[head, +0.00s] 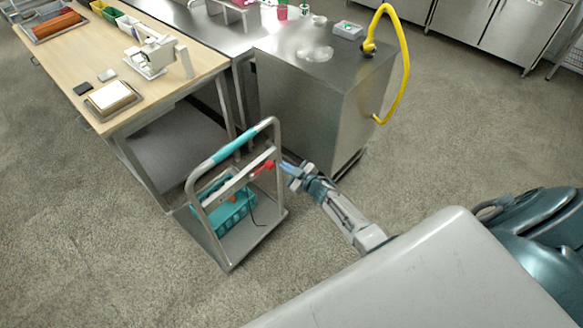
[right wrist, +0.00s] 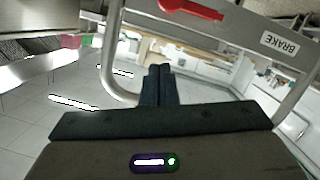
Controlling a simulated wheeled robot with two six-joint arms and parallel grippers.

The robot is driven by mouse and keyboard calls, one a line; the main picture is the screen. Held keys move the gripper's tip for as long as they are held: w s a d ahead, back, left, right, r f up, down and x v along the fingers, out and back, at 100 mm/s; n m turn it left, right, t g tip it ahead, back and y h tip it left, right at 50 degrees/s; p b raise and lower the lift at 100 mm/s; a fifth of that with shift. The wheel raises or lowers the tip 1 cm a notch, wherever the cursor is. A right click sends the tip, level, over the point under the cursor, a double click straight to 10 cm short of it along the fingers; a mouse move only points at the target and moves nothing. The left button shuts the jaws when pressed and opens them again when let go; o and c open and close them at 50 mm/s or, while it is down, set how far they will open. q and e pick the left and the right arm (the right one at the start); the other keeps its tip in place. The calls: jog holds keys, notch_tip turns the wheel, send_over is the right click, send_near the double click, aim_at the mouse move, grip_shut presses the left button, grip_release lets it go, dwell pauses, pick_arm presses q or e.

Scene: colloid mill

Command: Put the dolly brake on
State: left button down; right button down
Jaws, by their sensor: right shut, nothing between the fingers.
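The dolly (head: 241,243) stands on the floor in front of the wooden table, with a grey platform, an upright tube handle and a teal grip (head: 228,148). A red brake lever (head: 262,168) sits on the handle's crossbar; it also shows at the top of the right wrist view (right wrist: 192,9), near a "BRAKE" label (right wrist: 280,45). My right gripper (head: 287,168) is shut and empty, just right of the lever's red end in the head view. In the right wrist view its fingers (right wrist: 158,72) point toward the crossbar, below the lever. I cannot tell whether they touch it. My left gripper is not in view.
A teal crate (head: 232,212) rests on the dolly platform. A steel cabinet (head: 310,100) with a yellow hose (head: 405,60) stands behind the dolly. The wooden table (head: 150,95) is at left. Floor is clear around the dolly's front.

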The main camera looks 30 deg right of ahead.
jog(key=v, duration=0.2)
jog(key=shift+s+d+r, duration=0.1)
jog(key=shift+s+d, duration=0.05)
jog(key=shift+s, duration=0.1)
dwell(0.4)
jog(key=s+d+f+m+g+h+b, duration=0.2)
jog(key=s+f+m+g+h+b, duration=0.4)
jog(key=s+f, duration=2.2)
jog(key=s+a+f+g+b, duration=0.1)
jog(key=s+f, duration=0.3)
jog(key=s, duration=0.5)
jog(key=s+a+f+g+b, duration=0.1)
jog(key=s+f+g, duration=0.3)
jog(key=s, duration=0.6)
jog(key=s+a+f+m+g+y+b, duration=0.1)
jog(key=s+f+g, duration=0.2)
jog(key=s, duration=0.6)
notch_tip(320, 180, down, 3)
jog(key=shift+s+a+r, duration=0.1)
jog(key=shift+s+a, duration=0.15)
jog(key=shift+a, duration=0.1)
